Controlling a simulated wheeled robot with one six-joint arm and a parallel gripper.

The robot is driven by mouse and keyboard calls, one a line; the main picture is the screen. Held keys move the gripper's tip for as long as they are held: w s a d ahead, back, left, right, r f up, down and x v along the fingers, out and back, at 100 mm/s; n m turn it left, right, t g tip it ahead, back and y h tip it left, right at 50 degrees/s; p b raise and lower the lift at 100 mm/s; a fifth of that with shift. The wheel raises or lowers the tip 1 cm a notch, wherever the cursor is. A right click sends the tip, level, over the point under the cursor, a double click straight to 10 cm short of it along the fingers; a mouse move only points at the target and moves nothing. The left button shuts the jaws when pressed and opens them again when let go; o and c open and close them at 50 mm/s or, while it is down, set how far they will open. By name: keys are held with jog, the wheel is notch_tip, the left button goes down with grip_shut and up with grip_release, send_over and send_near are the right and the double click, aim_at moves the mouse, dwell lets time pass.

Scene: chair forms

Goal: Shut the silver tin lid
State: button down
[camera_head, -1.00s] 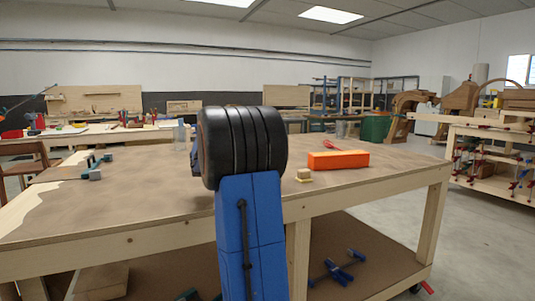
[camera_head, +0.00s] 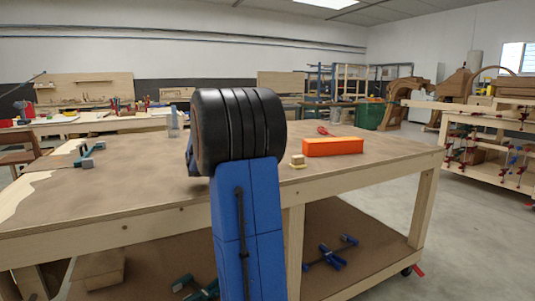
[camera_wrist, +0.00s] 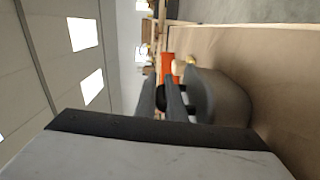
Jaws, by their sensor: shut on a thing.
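The silver tin (camera_wrist: 232,98) shows in the wrist view as a rounded grey body against the brown table top, right beside my fingers. A darker grey curved edge (camera_wrist: 202,92) on its near side looks like its lid. My gripper (camera_wrist: 163,100) has two grey fingers with black pads close together by that edge. It is shut on the lid, though the exact contact is hard to see and the lid's angle cannot be told. In the head view my blue and black arm hides the tin and the fingers.
A teal clamp (camera_head: 86,158) lies at the left. A greyish container (camera_head: 173,122) stands at the far side. The middle left is clear.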

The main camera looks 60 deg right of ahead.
jog(key=shift+f, duration=0.15)
jog(key=c, duration=2.1)
grip_release()
jog(key=v, duration=1.7)
jog(key=shift+w+a, duration=0.15)
jog(key=shift+w, duration=0.1)
jog(key=shift+s, duration=0.1)
